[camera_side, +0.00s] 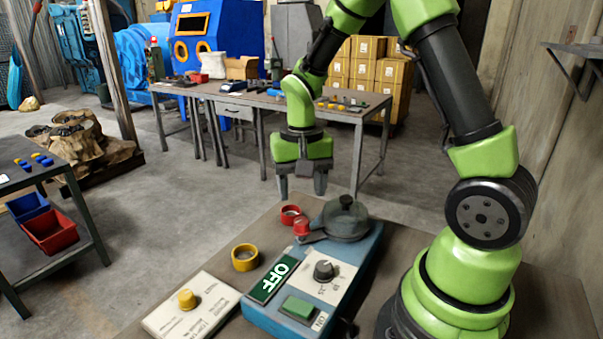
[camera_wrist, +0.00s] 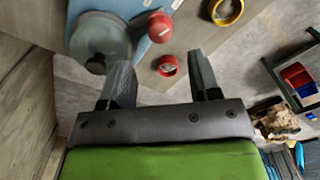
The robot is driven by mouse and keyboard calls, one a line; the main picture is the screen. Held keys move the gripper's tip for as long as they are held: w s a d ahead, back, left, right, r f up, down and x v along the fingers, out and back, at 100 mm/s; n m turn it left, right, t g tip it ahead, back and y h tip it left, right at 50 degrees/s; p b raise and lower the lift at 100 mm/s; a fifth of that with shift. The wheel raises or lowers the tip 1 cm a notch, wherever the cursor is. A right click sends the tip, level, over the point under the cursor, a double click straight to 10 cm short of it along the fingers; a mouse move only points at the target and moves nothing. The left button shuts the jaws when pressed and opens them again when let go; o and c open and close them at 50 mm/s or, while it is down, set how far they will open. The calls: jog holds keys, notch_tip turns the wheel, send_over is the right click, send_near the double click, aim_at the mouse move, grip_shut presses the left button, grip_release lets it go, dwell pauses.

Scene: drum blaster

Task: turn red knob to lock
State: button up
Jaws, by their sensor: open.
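The red knob (camera_side: 301,228) sits at the far end of the blue control box (camera_side: 262,318), beside a grey round lidded part (camera_side: 346,221). It also shows in the wrist view (camera_wrist: 159,27), beyond my fingertips. My gripper (camera_side: 301,187) points down, open and empty, above and behind the knob in the side view. A separate red ring (camera_side: 290,215) lies on the table just behind the knob; in the wrist view the ring (camera_wrist: 168,66) appears between my fingers. My gripper (camera_wrist: 159,64) touches neither of them as far as I can see.
The box carries a green OFF sign (camera_side: 273,279), a black dial (camera_side: 323,271) and a green button (camera_side: 299,308). A yellow ring (camera_side: 245,257) and a pale box with a yellow knob (camera_side: 187,299) stand to the left. The space around my gripper is clear.

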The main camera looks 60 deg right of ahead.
notch_tip(320, 180, up, 3)
jog(key=shift+r, duration=0.15)
notch_tip(320, 180, up, 8)
jog(key=n+t, duration=0.2)
jog(key=t, duration=0.1)
send_over(301, 220)
jog(key=s+a, duration=0.5)
jog(key=s+a+r+n+t+y, duration=0.2)
jog(key=s+a+r+n+t, duration=0.1)
jog(key=s, duration=0.4)
jog(key=shift+s+a+r+t, duration=0.4)
jog(key=shift+a+r+t, duration=0.2)
jog(key=shift+a, duration=0.15)
